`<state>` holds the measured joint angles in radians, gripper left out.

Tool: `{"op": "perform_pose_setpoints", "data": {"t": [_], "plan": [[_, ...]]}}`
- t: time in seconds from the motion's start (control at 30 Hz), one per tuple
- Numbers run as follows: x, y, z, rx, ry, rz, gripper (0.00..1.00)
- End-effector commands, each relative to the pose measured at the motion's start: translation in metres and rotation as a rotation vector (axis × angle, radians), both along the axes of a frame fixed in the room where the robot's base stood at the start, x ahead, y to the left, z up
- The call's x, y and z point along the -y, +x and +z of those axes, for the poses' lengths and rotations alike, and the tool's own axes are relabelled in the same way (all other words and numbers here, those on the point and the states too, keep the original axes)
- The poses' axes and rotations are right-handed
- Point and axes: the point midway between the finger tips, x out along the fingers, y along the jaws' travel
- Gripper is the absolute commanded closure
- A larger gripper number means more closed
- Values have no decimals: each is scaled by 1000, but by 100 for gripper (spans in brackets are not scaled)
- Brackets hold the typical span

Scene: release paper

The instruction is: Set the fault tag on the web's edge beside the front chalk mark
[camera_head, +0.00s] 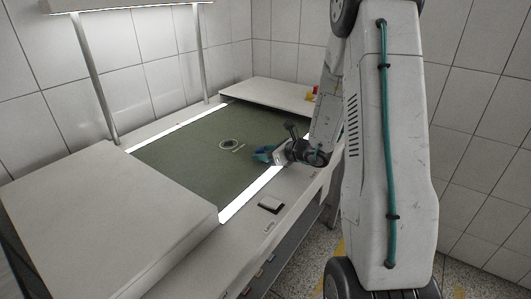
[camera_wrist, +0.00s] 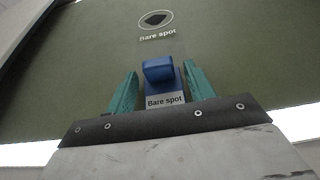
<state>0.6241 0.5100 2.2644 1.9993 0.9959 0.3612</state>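The olive-green web (camera_head: 180,150) lies flat between two pale platforms. On it is a pale ring around a dark spot (camera_head: 232,144), labelled "Bare spot"; the ring also shows at the top of the wrist view (camera_wrist: 155,19). The blue fault tag (camera_wrist: 159,70), with a white "Bare spot" label plate, is between the teal fingers of my gripper (camera_wrist: 161,77). I cannot make out a separate front chalk mark.
Bright lit strips (camera_head: 246,198) run along the web's edges. A small black-and-white holder (camera_head: 271,205) sits on the front ledge. A large pale block (camera_head: 110,215) stands at left, and a red-and-yellow button (camera_head: 313,94) at the far right. Lamp posts (camera_head: 97,80) rise behind.

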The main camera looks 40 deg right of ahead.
Motion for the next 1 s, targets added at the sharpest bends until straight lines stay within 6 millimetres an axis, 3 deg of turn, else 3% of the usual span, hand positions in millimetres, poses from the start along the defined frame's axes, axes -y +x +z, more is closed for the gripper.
{"op": "perform_pose_setpoints", "data": {"t": [0.27, 0.7, 0.9, 1.0], "plan": [[1, -2, 5, 0, 0, -1, 46], [29, -77, 37, 1, 0, -4, 46], [37, -99, 47, 0, -1, -2, 46], [31, -103, 53, 4, -14, 25, 46]]}}
